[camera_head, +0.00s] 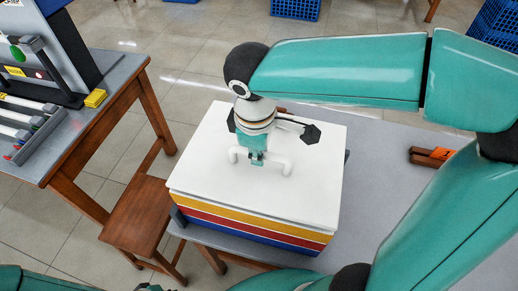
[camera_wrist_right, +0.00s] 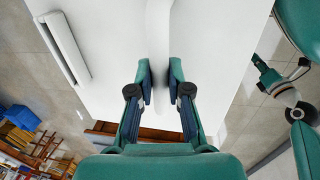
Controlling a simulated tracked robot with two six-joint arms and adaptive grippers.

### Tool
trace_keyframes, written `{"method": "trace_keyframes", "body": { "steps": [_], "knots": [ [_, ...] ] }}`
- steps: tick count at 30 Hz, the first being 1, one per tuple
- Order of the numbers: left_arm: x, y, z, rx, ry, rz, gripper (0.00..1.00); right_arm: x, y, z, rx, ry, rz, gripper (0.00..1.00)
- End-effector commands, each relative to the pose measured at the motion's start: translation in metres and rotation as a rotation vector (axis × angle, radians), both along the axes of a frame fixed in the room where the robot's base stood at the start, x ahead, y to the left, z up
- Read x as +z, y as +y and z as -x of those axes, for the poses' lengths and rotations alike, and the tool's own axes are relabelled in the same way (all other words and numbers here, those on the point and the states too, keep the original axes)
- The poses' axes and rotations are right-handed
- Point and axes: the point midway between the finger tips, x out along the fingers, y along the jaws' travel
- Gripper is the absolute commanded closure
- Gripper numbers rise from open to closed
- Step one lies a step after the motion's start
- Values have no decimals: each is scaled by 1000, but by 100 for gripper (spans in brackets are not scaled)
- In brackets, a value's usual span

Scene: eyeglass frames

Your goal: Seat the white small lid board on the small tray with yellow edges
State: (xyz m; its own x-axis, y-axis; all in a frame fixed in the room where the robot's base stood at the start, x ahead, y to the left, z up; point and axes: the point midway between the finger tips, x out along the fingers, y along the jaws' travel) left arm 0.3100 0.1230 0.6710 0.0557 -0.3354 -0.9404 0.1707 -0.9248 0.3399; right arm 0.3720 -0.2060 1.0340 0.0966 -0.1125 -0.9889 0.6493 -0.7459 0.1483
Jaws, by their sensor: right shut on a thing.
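The white lid board (camera_head: 205,180) lies over the top of a stack in the head view, directly above the layer with yellow edges (camera_head: 245,216), the small tray. Whether it touches the tray all round I cannot tell. My right gripper (camera_head: 257,163) comes down from above and is shut on a white handle bar of the lid. In the right wrist view the bar (camera_wrist_right: 158,45) runs between the fingers (camera_wrist_right: 160,85), and a second white bar (camera_wrist_right: 62,48) stands to the left. The tray's inside is hidden.
Red and blue layers (camera_head: 245,230) lie under the yellow one, on a grey table (camera_head: 385,165). A brown object (camera_head: 430,157) lies on the table at right. A wooden stool (camera_head: 140,215) and another table with equipment (camera_head: 75,120) stand at left. Blue crates (camera_head: 296,9) stand behind.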

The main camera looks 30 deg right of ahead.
Motion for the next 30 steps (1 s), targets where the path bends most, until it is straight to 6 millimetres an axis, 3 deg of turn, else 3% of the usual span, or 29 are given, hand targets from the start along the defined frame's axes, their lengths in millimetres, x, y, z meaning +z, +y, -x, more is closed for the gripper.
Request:
{"method": "trace_keyframes", "body": {
  "steps": [30],
  "knots": [
    [-17, 0, 0, 0, 0, 0, 100, -20, 0, 0, 0, -1, 1, 100]
  ]
}}
